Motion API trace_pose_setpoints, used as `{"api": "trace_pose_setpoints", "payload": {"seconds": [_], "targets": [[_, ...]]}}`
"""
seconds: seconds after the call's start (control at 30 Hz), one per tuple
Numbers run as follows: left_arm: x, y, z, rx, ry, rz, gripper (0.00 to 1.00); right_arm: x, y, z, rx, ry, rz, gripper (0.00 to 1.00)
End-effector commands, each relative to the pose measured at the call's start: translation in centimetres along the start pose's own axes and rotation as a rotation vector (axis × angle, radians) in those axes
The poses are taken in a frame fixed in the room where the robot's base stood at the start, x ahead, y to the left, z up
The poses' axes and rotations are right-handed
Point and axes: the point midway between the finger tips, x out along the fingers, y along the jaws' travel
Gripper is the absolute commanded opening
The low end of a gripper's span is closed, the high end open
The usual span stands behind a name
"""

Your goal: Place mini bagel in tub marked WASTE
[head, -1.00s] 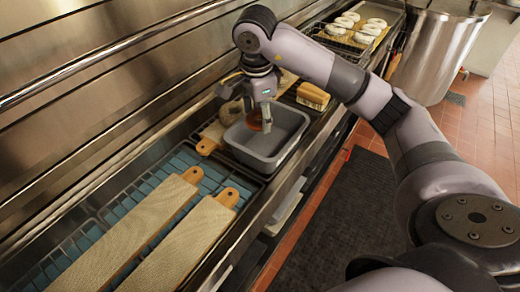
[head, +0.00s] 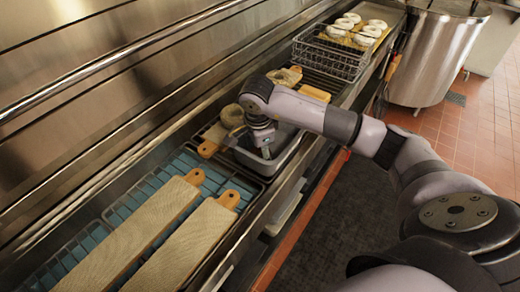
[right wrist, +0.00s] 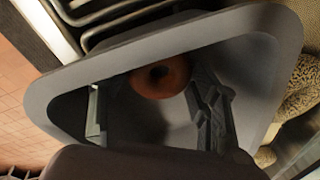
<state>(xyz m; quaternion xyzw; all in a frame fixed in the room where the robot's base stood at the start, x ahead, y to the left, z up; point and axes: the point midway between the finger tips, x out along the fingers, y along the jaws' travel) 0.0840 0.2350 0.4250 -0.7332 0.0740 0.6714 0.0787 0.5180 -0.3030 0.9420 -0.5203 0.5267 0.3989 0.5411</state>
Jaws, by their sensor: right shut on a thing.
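The mini bagel (right wrist: 160,76), small and reddish brown with a hole, is between the fingers of my right gripper (right wrist: 152,98) in the right wrist view. That gripper is shut on it. In the head view my right gripper (head: 266,154) reaches down into the grey tub (head: 288,156), and the bagel is hidden there. The tub's rim (right wrist: 262,24) surrounds the fingers and bagel in the wrist view. I cannot tell whether the bagel touches the tub's floor. No WASTE lettering is readable. My left gripper is not in view.
A seeded bagel (head: 232,116) lies on a board just left of the tub. Two long cloth-covered boards (head: 192,240) lie in front. A steel kettle (head: 435,60) stands at back right.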

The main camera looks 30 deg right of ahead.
Motion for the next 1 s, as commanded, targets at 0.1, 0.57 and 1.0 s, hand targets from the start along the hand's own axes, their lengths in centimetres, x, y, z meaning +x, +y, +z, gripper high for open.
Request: {"api": "trace_pose_setpoints", "payload": {"seconds": [0.1,0.57,1.0], "targets": [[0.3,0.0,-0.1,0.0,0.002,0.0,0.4,0.2,0.0,0.0,0.0,0.0,0.0,0.31],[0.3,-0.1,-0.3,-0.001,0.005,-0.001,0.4,0.2,0.1,0.0,0.0,0.0,0.0,0.76],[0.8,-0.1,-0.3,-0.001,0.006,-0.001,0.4,-2.1,-0.1,0.0,0.001,-0.001,-0.006,0.76]]}}
